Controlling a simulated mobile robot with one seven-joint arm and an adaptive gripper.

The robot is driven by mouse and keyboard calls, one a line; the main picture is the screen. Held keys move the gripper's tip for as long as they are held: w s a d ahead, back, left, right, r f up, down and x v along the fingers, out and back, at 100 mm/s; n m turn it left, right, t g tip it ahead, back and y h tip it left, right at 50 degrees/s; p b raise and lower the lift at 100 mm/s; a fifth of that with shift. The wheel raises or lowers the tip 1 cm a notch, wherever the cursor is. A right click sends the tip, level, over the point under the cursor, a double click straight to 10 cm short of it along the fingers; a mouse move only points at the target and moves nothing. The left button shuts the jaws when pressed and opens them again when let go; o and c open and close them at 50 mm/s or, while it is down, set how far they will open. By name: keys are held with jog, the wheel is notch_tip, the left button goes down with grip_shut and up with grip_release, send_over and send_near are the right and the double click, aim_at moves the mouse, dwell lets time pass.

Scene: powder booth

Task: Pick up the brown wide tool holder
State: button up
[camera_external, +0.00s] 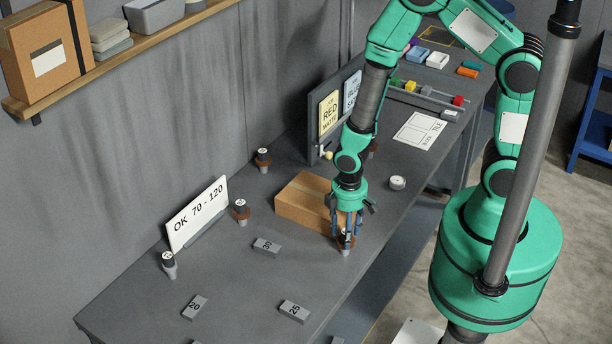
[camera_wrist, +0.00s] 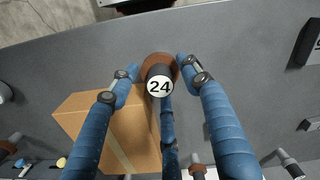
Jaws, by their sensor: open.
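In the external view this holder (camera_external: 346,240) is at the table's front edge side, partly hidden by my fingers. My gripper (camera_external: 346,229) points down over it with its blue fingers spread. In the wrist view my gripper (camera_wrist: 158,72) is open, with fingers on either side of the flange and a third in front. I cannot tell whether any finger touches it. Other brown-flanged holders (camera_external: 240,212) (camera_external: 263,160) stand further back.
A cardboard box (camera_external: 300,202) lies right beside the holder and my fingers, also in the wrist view (camera_wrist: 115,130). A dark-topped holder (camera_external: 168,264), number blocks (camera_external: 266,246), a white sign (camera_external: 198,215) and a white roll (camera_external: 397,183) are nearby.

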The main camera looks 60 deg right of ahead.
dwell(0.4)
grip_shut()
jog(key=shift+r, duration=0.2)
jog(key=shift+r, duration=1.7)
jog(key=s+d+r+b, duration=0.1)
jog(key=s+d, duration=0.2)
jog(key=s, duration=1.2)
jog(key=shift+s+r+b, duration=0.15)
jog(key=shift+s+b, duration=0.2)
